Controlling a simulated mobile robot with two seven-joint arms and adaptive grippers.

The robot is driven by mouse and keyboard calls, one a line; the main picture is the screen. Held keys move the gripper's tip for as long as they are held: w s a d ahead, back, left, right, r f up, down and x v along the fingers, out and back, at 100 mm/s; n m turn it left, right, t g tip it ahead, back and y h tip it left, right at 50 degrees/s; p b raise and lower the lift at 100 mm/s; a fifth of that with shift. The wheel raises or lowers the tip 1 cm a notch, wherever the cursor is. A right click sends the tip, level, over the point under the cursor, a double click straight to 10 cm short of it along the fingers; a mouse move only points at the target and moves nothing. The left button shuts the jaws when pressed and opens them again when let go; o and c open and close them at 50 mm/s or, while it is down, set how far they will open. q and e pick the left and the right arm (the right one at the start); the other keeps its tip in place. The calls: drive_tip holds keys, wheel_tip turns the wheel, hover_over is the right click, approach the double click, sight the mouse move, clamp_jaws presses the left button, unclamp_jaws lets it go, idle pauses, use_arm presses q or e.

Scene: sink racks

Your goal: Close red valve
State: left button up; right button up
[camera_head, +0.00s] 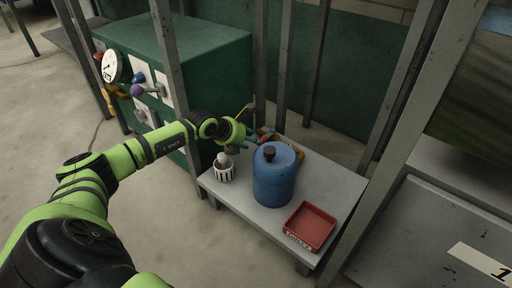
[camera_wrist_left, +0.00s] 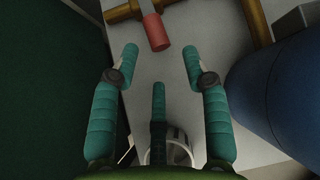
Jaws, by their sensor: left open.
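The red valve handle (camera_wrist_left: 154,32) shows at the top of the left wrist view. It is a short red grip joined to a brass-coloured pipe (camera_wrist_left: 122,12), just beyond my fingertips. In the head view the valve area lies behind the blue jug, partly hidden by my gripper, and the handle is too small to tell clearly. My left gripper (camera_wrist_left: 160,62) has its teal fingers spread, with nothing between them. The handle is ahead of the fingers and apart from them. In the head view my left gripper (camera_head: 250,137) is over the back left of the grey table. My right gripper is not in view.
A blue jug (camera_head: 275,182) stands close to the right of my gripper. A white slotted cup (camera_head: 224,173) sits at the table's left edge. A red tray (camera_head: 310,226) lies at the front right. Metal posts and a green cabinet (camera_head: 205,55) stand behind and left.

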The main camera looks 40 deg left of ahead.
sight(266, 137)
use_arm(q)
drive_tip(key=b+x, duration=0.1)
drive_tip(key=x, duration=0.2)
drive_tip(key=shift+f+b, duration=0.15)
drive_tip(key=shift+b, duration=0.15)
drive_tip(key=shift+w+d+f+b, duration=0.1)
drive_tip(key=shift+w+f+b, duration=0.3)
drive_tip(key=shift+w, duration=0.1)
drive_tip(key=shift+r, duration=0.1)
clamp_jaws()
